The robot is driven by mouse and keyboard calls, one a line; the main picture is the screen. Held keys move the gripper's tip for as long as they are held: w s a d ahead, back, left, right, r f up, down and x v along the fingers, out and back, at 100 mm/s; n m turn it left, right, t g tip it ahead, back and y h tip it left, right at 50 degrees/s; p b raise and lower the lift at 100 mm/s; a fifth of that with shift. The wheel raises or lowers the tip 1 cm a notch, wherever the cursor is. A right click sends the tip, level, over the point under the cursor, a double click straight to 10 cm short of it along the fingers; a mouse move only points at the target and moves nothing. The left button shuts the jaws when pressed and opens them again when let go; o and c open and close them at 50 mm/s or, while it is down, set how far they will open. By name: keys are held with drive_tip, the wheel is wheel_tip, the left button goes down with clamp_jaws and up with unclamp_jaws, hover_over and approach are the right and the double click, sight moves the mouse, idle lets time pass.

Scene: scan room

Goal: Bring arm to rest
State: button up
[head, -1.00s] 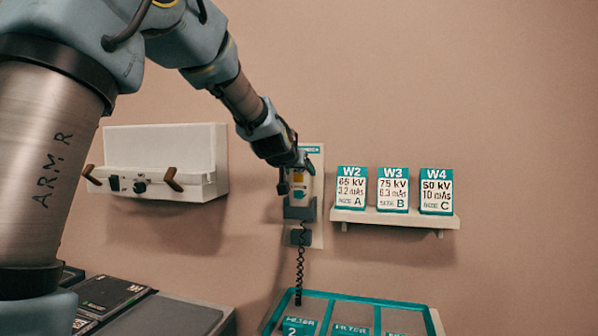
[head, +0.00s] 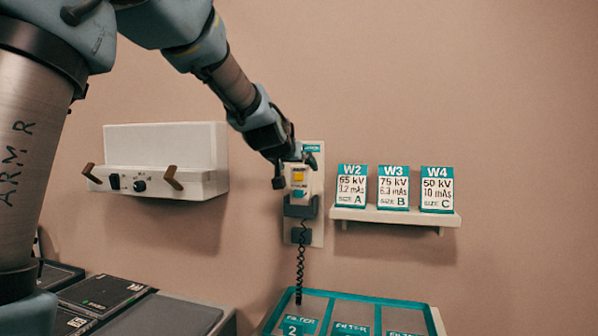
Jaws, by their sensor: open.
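My gripper (head: 294,170) is in front of the wall at the centre of the head view, at the end of my arm reaching from the upper left. It is open. I cannot tell whether the fingers touch the handset. A coiled black cord (head: 300,268) hangs from below the holder.
A wall shelf (head: 394,217) at the right bears cards W2 (head: 351,187), W3 (head: 393,188) and W4 (head: 437,190). A white box with brown handles (head: 165,150) is on the wall at left. Below are a teal-rimmed filter tray (head: 380,300) and dark cassettes (head: 104,292). The wall at right is clear.

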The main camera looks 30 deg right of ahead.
drive_tip(key=p+v, duration=0.1)
drive_tip(key=v, duration=0.5)
drive_tip(key=a+f+n+g+y, duration=0.3)
drive_tip(key=a+f+y, duration=0.2)
drive_tip(key=a+f, duration=1.2)
drive_tip(key=s+a+f+n+g+y, duration=0.2)
drive_tip(key=s+a+f, duration=0.3)
drive_tip(key=a, duration=0.6)
drive_tip(key=s+a+f+n+g+y, duration=0.2)
drive_tip(key=s+a+f, duration=0.4)
drive_tip(key=a, duration=0.5)
drive_tip(key=shift+s+f+g+p, duration=0.3)
drive_tip(key=shift+s+g, duration=0.4)
drive_tip(key=shift+s, duration=0.5)
drive_tip(key=shift+r, duration=0.1)
